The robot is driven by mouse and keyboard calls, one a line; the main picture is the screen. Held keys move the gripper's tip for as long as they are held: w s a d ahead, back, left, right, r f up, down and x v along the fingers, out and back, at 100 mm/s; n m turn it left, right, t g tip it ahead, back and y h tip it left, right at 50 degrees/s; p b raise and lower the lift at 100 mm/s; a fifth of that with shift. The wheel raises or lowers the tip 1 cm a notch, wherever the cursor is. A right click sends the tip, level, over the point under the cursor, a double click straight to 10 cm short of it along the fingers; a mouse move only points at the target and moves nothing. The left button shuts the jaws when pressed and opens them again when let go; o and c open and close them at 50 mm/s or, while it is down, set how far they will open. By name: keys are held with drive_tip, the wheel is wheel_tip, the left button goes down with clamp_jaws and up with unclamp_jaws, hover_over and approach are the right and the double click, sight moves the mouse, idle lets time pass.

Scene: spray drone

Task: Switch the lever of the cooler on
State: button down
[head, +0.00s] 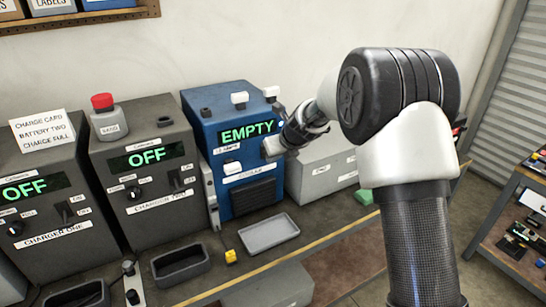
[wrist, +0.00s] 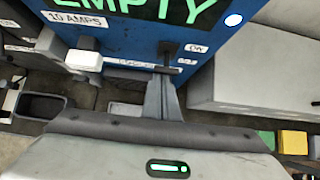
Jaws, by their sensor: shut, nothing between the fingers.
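The cooler appears to be the blue box (head: 240,185) with a green EMPTY display (head: 248,132); its blue front also shows in the wrist view (wrist: 130,35). In the wrist view a small dark lever (wrist: 169,50) stands on this front, beside a white ON label (wrist: 196,48) and a second label too small to read. My gripper (wrist: 163,76) is shut and empty, its fingertips right at the lever's lower end. I cannot tell whether they touch. In the head view my gripper (head: 272,148) is at the box's right front and hides the lever.
Two dark charger boxes showing OFF (head: 147,155) (head: 25,190) stand left of the blue box. A grey box (head: 322,165) stands close on its right. A grey tray (head: 268,233) lies on the bench in front. A white block (wrist: 85,58) juts from the blue front.

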drive_tip(key=shift+d+r+p, duration=0.3)
drive_tip(key=shift+r+p, duration=0.35)
drive_tip(key=shift+p, duration=0.3)
drive_tip(key=shift+r, duration=0.1)
